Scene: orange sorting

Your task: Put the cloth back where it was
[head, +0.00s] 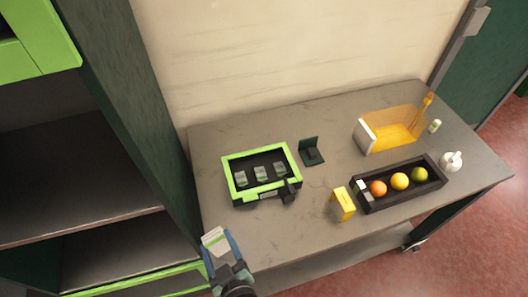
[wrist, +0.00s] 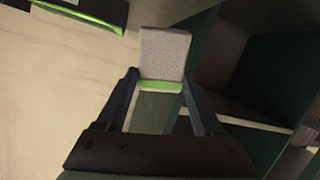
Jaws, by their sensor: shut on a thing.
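The cloth (head: 212,236) is a small pale block with a green band. My gripper (head: 219,246) is shut on it, with the cloth between the two blue fingers. In the head view it is at the front left edge of the table, beside the dark cabinet. In the wrist view the cloth (wrist: 164,52) stands out beyond the fingertips, with its green band between them (wrist: 160,82). A green-rimmed black case (head: 226,176) on the table's left holds small grey-and-green pieces (head: 260,173).
A dark cabinet with open shelves (head: 75,205) stands left. On the table are a dark green stand (head: 311,151), a yellow block (head: 343,204), a black tray (head: 408,201) with three fruits, an orange-walled bin (head: 392,133) and a white bottle (head: 451,162). The front middle tabletop is clear.

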